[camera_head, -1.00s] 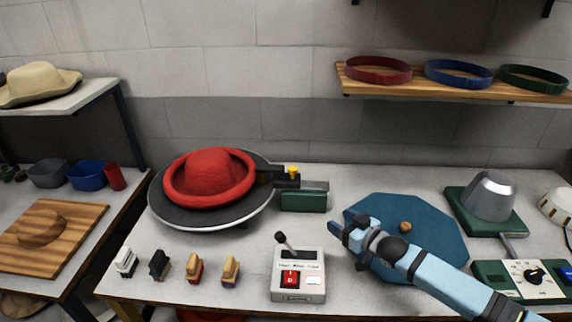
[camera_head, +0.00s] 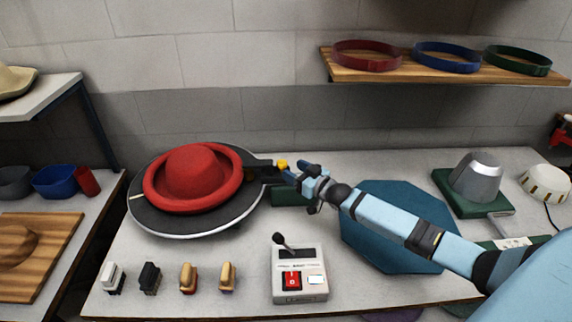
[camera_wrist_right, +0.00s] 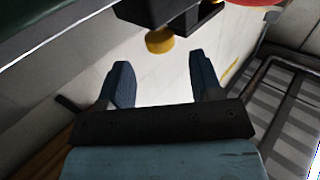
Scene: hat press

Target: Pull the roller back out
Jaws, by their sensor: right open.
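A red hat (camera_head: 197,175) lies on a round dark turntable (camera_head: 150,217) at the left of the bench. A dark roller arm reaches from a green block (camera_head: 290,196) to the hat's right edge, with a yellow knob (camera_head: 282,165) on it. My right gripper (camera_head: 287,170) is at the knob's right. In the right wrist view my right gripper (camera_wrist_right: 162,78) is open and empty, and the yellow knob (camera_wrist_right: 160,40) sits just beyond the gap between the fingertips, apart from both. The roller itself cannot be made out. My left gripper is not in view.
A control box (camera_head: 299,273) with a lever and red switch stands at the front. Several small brushes (camera_head: 187,278) stand front left. A blue octagonal mat (camera_head: 365,235) lies under my right arm. A shelf (camera_head: 440,73) with hat bands hangs above.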

